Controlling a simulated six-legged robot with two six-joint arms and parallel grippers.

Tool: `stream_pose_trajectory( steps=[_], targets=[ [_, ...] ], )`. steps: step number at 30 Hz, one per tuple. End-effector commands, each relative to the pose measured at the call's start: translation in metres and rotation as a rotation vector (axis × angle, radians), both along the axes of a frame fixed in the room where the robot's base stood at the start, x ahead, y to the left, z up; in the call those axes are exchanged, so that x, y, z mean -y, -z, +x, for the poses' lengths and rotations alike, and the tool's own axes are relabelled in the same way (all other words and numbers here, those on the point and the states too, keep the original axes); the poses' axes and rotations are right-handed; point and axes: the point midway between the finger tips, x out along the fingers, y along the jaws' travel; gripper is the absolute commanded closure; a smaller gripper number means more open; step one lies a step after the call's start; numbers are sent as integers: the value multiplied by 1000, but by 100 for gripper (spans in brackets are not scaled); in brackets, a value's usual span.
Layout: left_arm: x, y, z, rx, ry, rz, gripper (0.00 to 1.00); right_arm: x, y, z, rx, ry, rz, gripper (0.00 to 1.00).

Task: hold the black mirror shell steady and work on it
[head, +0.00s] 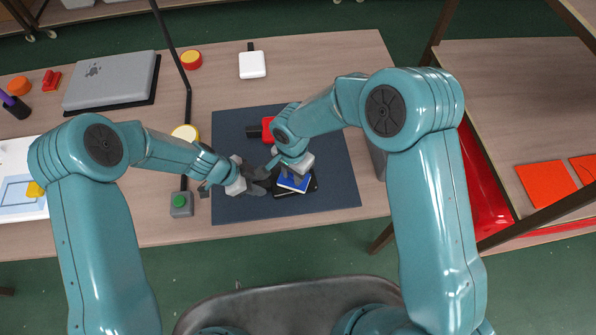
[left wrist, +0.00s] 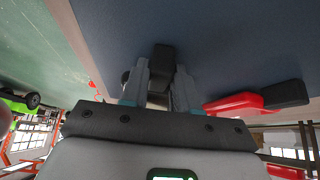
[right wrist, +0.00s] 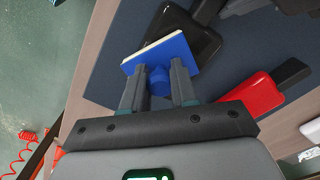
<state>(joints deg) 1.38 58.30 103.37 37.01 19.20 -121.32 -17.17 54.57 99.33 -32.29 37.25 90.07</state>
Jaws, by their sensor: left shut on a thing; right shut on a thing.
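The black mirror shell (head: 314,184) lies on the dark blue mat (head: 232,210), low in the middle of the head view. My left gripper (head: 263,181) comes from the left and is shut on the shell's black stem; the stem shows between the fingers in the left wrist view (left wrist: 162,62). My right gripper (head: 295,172) is shut on the knob of a blue block (right wrist: 158,62) with a pale layer along its edge. The block is over the black shell (right wrist: 195,42); I cannot tell whether they touch. Block and gripper hide part of the shell.
A red mirror shell (head: 268,127) with a black stem lies on the mat behind my grippers. A white shell (head: 252,65) lies farther back. A grey laptop-like case (head: 112,80), a lamp pole (head: 170,45) and a green-button box (head: 181,203) stand left. The mat's front right is clear.

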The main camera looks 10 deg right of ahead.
Motion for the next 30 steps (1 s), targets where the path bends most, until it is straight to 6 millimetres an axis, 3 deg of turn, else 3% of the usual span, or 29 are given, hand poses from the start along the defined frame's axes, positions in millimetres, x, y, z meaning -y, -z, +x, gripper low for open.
stream_pose_trajectory(
  steps=[1,18,30],
  targets=[
    [0,0,0,0,0,1,100,-1,-15,2,8,1,4,100],
    [0,0,0,0,-1,1,100,0,-64,2,7,0,3,100],
    [0,0,0,1,-1,1,100,0,-73,1,4,0,3,100]
  ],
)
